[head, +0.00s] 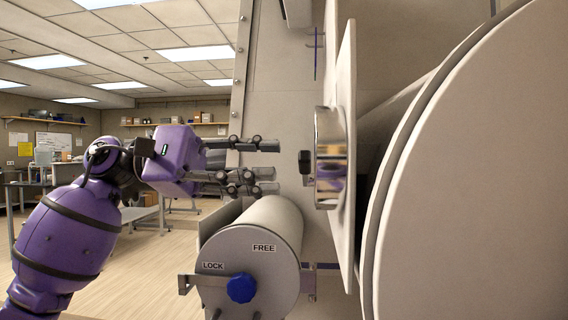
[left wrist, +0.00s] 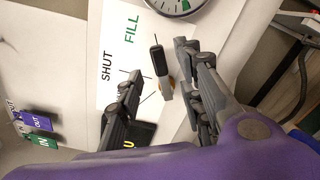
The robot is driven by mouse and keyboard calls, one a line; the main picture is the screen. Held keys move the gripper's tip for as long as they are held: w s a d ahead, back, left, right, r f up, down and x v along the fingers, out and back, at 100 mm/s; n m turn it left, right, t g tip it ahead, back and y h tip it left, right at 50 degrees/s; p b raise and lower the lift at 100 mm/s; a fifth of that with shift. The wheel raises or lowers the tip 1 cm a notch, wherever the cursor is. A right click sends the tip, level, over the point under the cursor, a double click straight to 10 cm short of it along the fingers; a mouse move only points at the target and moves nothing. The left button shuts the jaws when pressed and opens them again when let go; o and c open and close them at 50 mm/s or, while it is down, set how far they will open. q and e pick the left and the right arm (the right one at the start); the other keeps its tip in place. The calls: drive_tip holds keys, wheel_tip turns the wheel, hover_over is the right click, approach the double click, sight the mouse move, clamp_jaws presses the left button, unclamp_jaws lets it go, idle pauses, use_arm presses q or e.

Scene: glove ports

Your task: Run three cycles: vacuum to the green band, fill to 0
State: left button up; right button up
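A valve with a black lever handle (left wrist: 158,60) sits on a white panel plate (left wrist: 120,35) marked FILL and SHUT in the left wrist view. The handle's knob (head: 305,162) also shows in the head view. My left gripper (head: 278,167) is open and empty, its fingers pointing at the handle, with a gap left in the head view. In the left wrist view the handle appears between its fingertips (left wrist: 160,70). A round gauge (left wrist: 178,4) with a green band is cut off by the top edge; its reading cannot be told. My right gripper is out of view.
A cylinder (head: 270,225) with LOCK and FREE labels and a blue knob (head: 241,288) lies below my left gripper. A large pale round door or drum (head: 480,170) fills the right. Purple OUT (left wrist: 36,122) and green IN tags show at left in the wrist view.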

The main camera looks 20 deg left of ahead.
use_arm(q)
drive_tip(key=v, duration=0.7)
drive_tip(key=shift+a, duration=0.35)
drive_tip(key=shift+s, duration=0.1)
idle(2.1)
